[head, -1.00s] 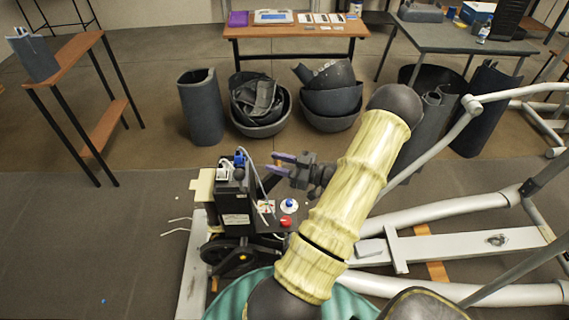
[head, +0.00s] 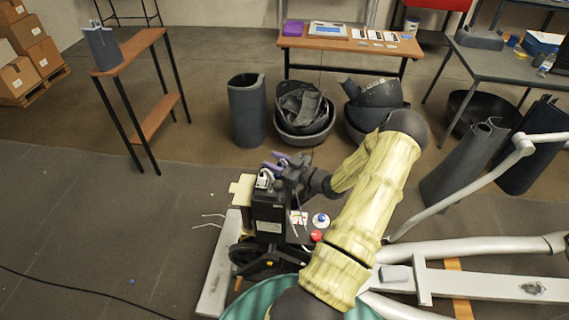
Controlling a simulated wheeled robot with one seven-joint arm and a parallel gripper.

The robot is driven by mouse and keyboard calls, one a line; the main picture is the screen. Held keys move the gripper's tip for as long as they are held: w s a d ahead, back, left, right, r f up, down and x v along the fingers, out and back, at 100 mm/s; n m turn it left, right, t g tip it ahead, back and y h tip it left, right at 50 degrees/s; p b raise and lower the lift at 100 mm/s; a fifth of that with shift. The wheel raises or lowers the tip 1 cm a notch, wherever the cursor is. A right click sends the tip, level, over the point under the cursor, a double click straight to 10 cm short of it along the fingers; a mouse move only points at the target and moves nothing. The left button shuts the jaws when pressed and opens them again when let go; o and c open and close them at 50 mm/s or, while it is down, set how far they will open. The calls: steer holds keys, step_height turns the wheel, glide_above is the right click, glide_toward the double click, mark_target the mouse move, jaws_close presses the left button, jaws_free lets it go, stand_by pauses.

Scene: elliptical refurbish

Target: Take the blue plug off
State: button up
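The black boxy unit (head: 268,208) of the elliptical machine stands left of my arm, with a white connector (head: 264,179) on its top. The blue plug, seen on top of the unit a second ago, is not clearly visible now; the fingers cover that spot. I cannot tell whether they touch it.
A red knob (head: 317,236) and a blue-and-white round part (head: 321,219) sit beside the unit. The machine's pale frame tubes (head: 470,250) spread to the right. Grey covers and bins (head: 303,112) stand behind. Floor at the left is mostly clear, with a thin cable.

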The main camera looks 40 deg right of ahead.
steer(key=shift+w, duration=0.1)
jaws_close()
stand_by(0.4)
steer(key=shift+r, duration=0.1)
step_height(320, 180, up, 8)
steer(key=p, duration=0.5)
stand_by(1.0)
